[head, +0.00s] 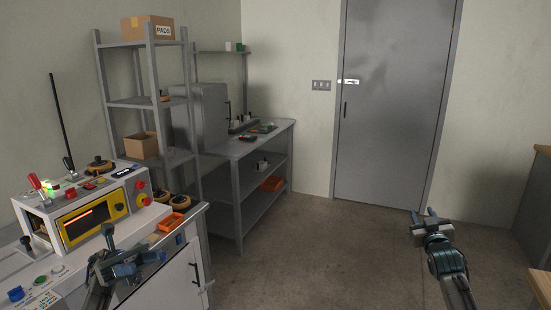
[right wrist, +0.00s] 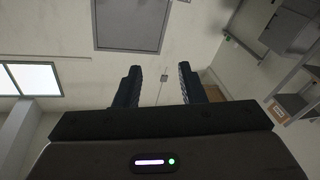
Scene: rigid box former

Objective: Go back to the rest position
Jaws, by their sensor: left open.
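My left gripper (head: 124,262) is at the lower left of the head view, in front of the white machine cabinet. It is open, and I see nothing between its fingers. My right gripper (head: 428,217) is at the right of the head view, raised over bare floor with its fingers pointing up and away. In the right wrist view its two dark fingers (right wrist: 158,88) stand wide apart with nothing between them. Behind them are the wall and a grey door.
The box former machine (head: 85,215) with a yellow-framed screen stands at the left. Beyond it are a grey shelf rack (head: 148,103) and a workbench (head: 245,146). A grey door (head: 390,100) is at the back. The floor (head: 320,245) in the middle is clear. A wooden-edged surface (head: 541,285) shows at the right edge.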

